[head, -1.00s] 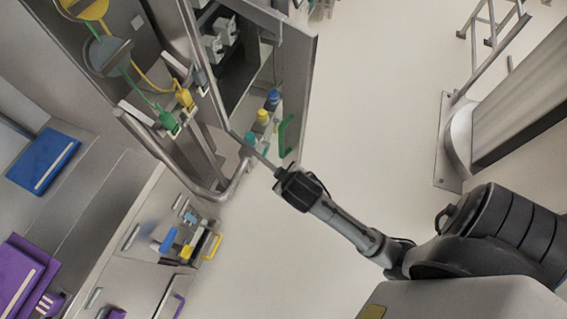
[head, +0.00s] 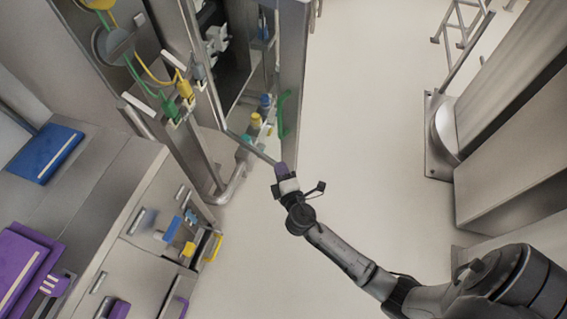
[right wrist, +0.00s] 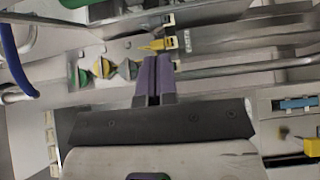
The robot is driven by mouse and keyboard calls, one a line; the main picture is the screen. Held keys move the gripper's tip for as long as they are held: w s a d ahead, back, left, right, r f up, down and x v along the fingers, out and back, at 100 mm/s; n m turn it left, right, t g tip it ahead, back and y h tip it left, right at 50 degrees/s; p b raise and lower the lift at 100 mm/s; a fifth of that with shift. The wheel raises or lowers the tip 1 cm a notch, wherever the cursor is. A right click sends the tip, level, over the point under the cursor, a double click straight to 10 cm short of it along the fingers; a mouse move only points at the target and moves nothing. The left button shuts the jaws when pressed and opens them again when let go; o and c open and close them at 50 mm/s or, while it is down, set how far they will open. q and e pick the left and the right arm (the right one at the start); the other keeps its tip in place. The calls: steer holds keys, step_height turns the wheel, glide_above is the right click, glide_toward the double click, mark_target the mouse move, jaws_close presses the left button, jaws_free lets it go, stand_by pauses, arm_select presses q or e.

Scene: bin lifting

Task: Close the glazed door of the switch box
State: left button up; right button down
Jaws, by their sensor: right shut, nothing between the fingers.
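The switch box (head: 236,62) stands at the top middle of the head view, its dark inside showing. Its door (head: 293,62) appears as a tall grey panel standing out on the right side, with a green handle (head: 284,113). The door looks open; I cannot make out its glass. My right gripper (head: 280,168) is shut and empty, its purple fingers just below the door's lower end. In the right wrist view the shut fingers (right wrist: 154,78) point toward grey bars and coloured knobs. Whether they touch anything I cannot tell. My left gripper is not in view.
A bench with drawers (head: 125,262) stands at lower left, with blue (head: 46,153) and purple (head: 25,265) items. Open floor (head: 370,110) lies right of the door.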

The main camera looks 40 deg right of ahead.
steer(key=w+d, duration=0.6)
steer(key=w, duration=0.3)
steer(key=shift+d, duration=0.4)
steer(key=shift+d, duration=0.1)
